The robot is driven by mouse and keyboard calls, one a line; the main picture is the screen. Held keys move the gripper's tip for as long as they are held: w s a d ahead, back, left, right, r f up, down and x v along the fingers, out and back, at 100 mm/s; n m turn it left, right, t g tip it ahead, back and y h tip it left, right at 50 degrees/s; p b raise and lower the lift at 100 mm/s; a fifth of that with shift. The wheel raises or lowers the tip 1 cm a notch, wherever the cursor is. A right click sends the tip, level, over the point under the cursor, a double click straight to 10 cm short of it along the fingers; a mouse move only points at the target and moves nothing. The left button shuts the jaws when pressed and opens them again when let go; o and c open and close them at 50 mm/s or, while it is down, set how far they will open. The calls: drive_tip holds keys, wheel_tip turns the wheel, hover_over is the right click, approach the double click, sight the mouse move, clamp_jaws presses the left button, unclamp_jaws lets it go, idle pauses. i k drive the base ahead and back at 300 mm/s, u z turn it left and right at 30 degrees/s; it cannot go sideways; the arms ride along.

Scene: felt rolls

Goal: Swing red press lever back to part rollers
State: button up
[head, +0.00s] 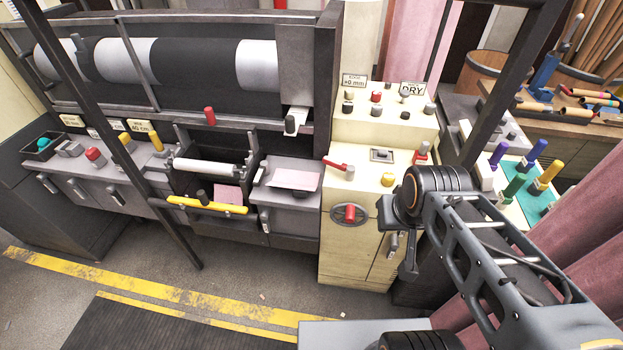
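A red lever (336,164) lies nearly flat on the top of the cream control cabinet (345,255), its red grip pointing left from a pale pivot. A small pale roller (205,167) sits in the lower unit; any gap between rollers is not clear. My gripper (408,270) hangs in front of the cabinet's right side, below and right of the red lever, apart from it. Its fingers are too small and dark to read.
A yellow bar (207,205) crosses the lower unit. Dark posts (120,140) stand before the machine. A bench with coloured handles (540,175) is at right. The floor (240,265) before the machine is mostly clear.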

sight(349, 170)
drive_tip(key=u, duration=0.3)
drive_tip(key=k, duration=0.75)
drive_tip(key=u, duration=1.1)
drive_tip(key=i, duration=1.65)
drive_tip(key=z, duration=1.1)
drive_tip(key=i, duration=0.35)
drive_tip(key=z, duration=0.35)
